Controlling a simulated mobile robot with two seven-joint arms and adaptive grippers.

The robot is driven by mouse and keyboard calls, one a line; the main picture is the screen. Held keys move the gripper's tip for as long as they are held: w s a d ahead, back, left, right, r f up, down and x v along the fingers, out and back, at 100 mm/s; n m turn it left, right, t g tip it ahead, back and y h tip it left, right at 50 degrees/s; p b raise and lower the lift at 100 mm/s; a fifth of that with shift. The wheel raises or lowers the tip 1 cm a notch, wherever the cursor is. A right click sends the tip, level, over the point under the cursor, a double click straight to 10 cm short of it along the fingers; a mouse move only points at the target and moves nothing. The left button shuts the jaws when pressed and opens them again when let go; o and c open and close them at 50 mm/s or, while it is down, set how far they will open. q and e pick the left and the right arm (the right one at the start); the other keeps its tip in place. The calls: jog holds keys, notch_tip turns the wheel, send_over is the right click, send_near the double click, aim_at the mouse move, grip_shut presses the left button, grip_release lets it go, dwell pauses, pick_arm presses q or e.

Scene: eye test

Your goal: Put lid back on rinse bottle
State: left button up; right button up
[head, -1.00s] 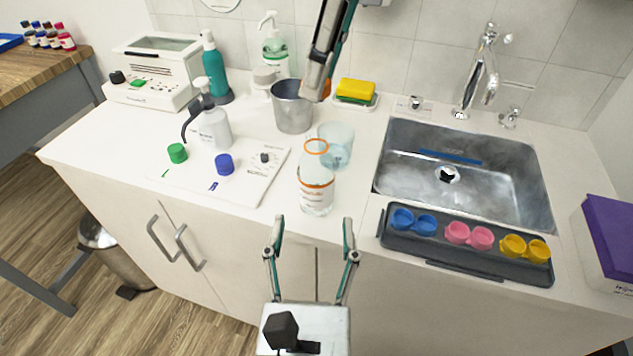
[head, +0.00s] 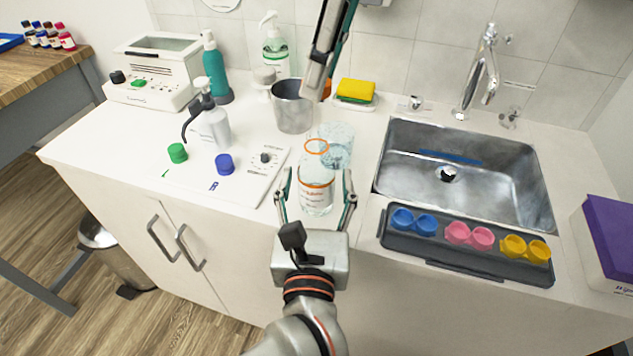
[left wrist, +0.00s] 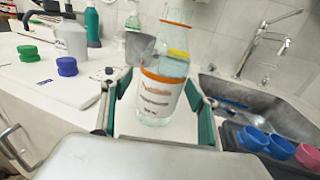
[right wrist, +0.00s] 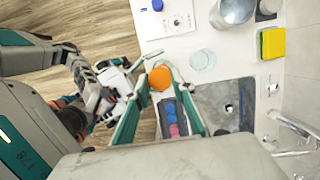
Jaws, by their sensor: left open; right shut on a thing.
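The rinse bottle (head: 316,190) is clear glass with an orange-rimmed open mouth and a white label with orange print. It stands upright near the counter's front edge. My left gripper (head: 317,174) is open, with one finger on each side of the bottle; the left wrist view shows the bottle (left wrist: 160,95) between its fingers, with contact unclear. My right gripper (head: 318,88) is above the counter, shut on the orange lid (right wrist: 160,77). In the head view the lid (head: 327,90) is mostly hidden behind a finger.
A glass beaker (head: 336,143) stands just behind the bottle, and a metal pot (head: 292,108) farther back. Right are a sink (head: 500,185) and a dark tray (head: 465,262) of coloured cups.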

pick_arm(q)
grip_shut()
pick_arm(e)
jog(key=shift+f, duration=2.5)
jog(key=shift+f, duration=0.15)
jog(key=shift+f, duration=0.75)
jog(key=shift+f, duration=0.55)
